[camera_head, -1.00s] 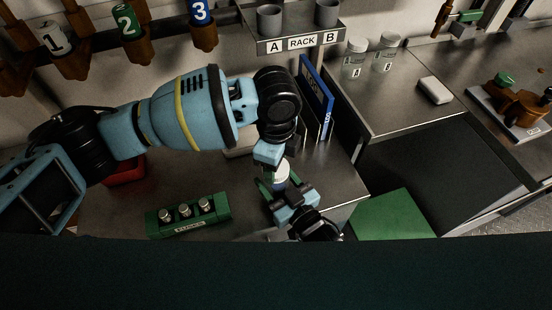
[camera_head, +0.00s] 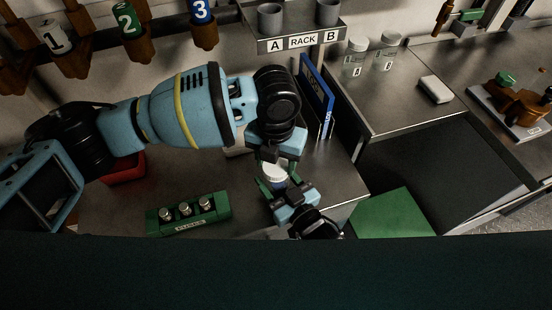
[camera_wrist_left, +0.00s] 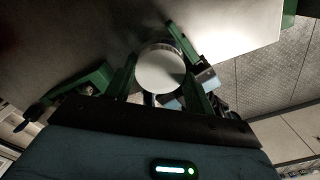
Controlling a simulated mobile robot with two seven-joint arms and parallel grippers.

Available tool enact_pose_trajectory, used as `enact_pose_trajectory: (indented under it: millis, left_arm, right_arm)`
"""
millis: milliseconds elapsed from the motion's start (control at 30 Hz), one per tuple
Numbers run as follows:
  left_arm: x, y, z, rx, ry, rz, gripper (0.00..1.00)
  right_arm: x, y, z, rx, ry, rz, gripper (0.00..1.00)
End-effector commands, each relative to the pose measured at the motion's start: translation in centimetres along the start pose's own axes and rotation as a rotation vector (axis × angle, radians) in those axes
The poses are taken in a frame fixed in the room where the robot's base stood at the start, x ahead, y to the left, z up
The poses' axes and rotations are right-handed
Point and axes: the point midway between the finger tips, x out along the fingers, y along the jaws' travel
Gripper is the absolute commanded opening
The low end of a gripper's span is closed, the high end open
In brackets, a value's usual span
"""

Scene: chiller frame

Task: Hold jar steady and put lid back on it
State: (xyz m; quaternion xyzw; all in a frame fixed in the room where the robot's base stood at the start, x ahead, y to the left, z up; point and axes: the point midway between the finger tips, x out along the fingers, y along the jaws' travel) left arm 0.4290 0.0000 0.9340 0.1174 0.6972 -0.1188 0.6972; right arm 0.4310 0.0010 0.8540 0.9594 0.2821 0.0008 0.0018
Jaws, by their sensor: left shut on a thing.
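The white round lid (camera_head: 275,173) shows below my left gripper (camera_head: 272,163) in the head view. In the left wrist view the lid (camera_wrist_left: 160,70) is a pale disc, with the green fingers of my left gripper (camera_wrist_left: 158,78) shut on its sides. The jar is mostly hidden under the lid and between the grippers, so I cannot tell whether the lid touches it. My right gripper (camera_head: 279,187) is low beside the lid, its green fingers around the jar's place. Whether these fingers are closed on the jar is not clear.
A green holder with several metal pieces (camera_head: 188,214) stands left on the bench. A red bin (camera_head: 125,170) is behind it. Blue binders (camera_head: 317,95) stand close behind the grippers. Two lidded jars (camera_head: 355,57) marked A and B are on the right counter.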

Motion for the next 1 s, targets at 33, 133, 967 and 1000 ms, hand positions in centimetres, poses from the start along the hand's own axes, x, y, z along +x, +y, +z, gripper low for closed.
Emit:
enact_pose_trajectory:
  millis: [33,133,967,1000]
  left_arm:
    - [-0.08,-0.01,0.02,0.073,-0.001,0.000,0.33]
    - [-0.08,0.01,0.03,0.235,-0.001,0.000,0.33]
    - [-0.04,0.03,0.04,0.730,-0.001,0.000,0.64]
    - [-0.03,0.04,0.04,0.730,-0.001,0.000,0.69]
  right_arm:
    - [-0.02,0.02,0.07,0.000,-0.002,0.000,0.00]
    - [-0.02,0.01,0.08,0.000,-0.002,0.000,0.00]
    - [-0.03,0.02,0.11,0.000,-0.003,0.000,0.00]
    - [-0.03,0.02,0.11,0.000,-0.003,0.000,0.00]
